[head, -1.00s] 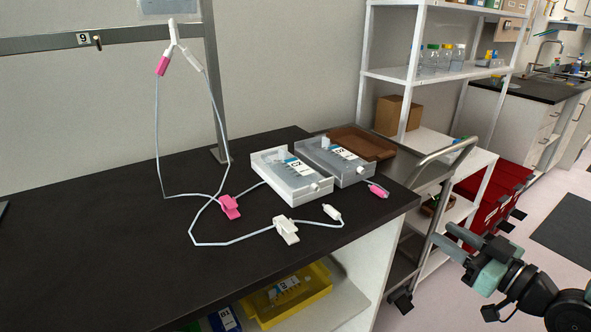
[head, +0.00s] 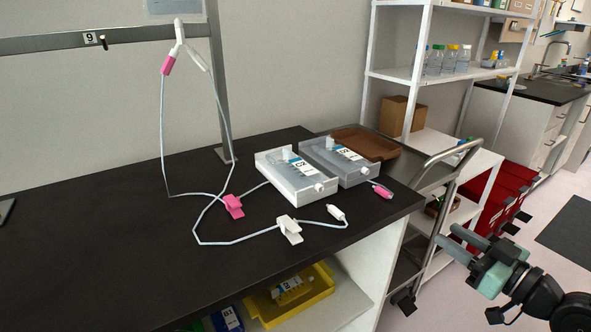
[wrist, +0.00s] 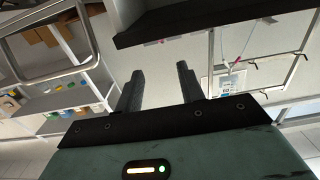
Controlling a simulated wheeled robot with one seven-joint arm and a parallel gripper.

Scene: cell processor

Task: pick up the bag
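Clear bags with labels lie in a white tray (head: 290,192) and a grey tray (head: 352,178) on the black bench. Another clear bag (head: 172,6) hangs from the rack at the top left, mostly cut off in the head view; a hanging bag (wrist: 228,84) also shows in the wrist view. A labelled bag (head: 289,287) lies in the yellow bin below. The frames do not show which bag is meant. My gripper (head: 446,235) is open and empty, right of the bench and apart from every bag. Its fingers (wrist: 158,86) stand apart in the wrist view.
White tubing with a pink clamp (head: 233,207) and a white clamp (head: 289,229) lies across the bench (head: 95,245). A metal cart (head: 432,176) with a brown tray (head: 366,143) stands between bench and shelf (head: 415,75). Red bins (head: 505,195) are behind my gripper.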

